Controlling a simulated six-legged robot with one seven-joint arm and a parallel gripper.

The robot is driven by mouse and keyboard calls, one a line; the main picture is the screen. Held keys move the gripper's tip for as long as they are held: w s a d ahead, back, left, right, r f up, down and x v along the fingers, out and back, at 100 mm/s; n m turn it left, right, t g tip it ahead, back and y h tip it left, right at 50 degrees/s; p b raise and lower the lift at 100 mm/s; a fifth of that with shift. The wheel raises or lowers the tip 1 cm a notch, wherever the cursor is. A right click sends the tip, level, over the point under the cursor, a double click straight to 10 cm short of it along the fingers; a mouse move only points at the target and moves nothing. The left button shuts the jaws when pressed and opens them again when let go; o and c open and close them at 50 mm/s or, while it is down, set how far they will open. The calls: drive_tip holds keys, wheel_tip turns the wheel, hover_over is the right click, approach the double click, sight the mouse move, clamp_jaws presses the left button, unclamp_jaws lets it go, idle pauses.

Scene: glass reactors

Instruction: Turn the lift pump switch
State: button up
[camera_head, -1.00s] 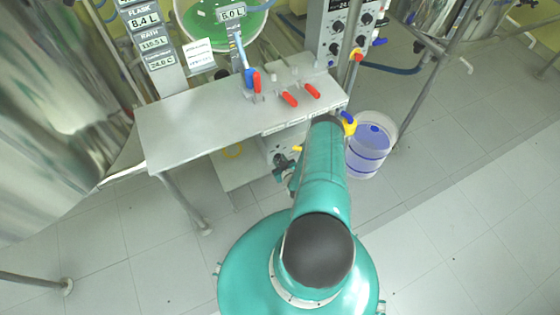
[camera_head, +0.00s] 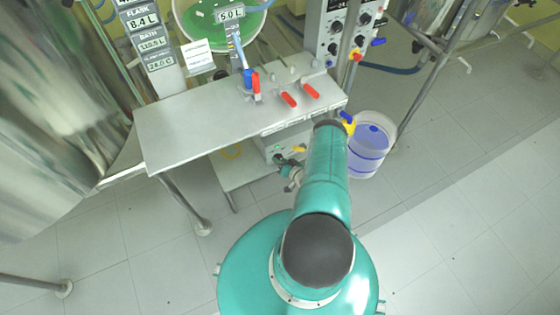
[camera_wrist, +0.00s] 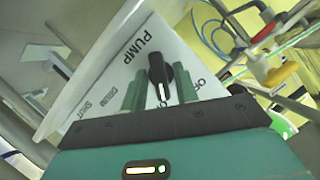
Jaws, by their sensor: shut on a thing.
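The pump switch is a black knob (camera_wrist: 158,88) on a white panel (camera_wrist: 105,80) lettered PUMP, with OFF printed beside it. The wrist view shows the knob between the two green fingers of my gripper (camera_wrist: 161,77), which is shut on it. The words DRAIN and SHUT are printed on the panel to the left. In the head view my gripper (camera_head: 284,163) is at the front of the pump box (camera_head: 284,143), below the metal shelf; my arm partly covers this area and the knob is too small to make out.
The metal shelf (camera_head: 185,128) above carries red-handled valves (camera_head: 289,100). A clear bucket with blue liquid (camera_head: 369,150) stands right of my arm. A yellow-and-blue valve (camera_head: 347,122) is near the shelf's right corner. The tiled floor (camera_head: 480,230) at right is clear.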

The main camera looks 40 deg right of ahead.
drive_tip(key=shift+m, duration=0.4)
drive_tip(key=o, duration=0.6)
drive_tip(key=shift+o, duration=0.2)
drive_tip(key=d+v, duration=0.1)
drive_tip(key=v, duration=1.2)
drive_tip(key=shift+s+a, duration=0.25)
drive_tip(key=shift+s, duration=0.15)
drive_tip(key=shift+f, duration=0.1)
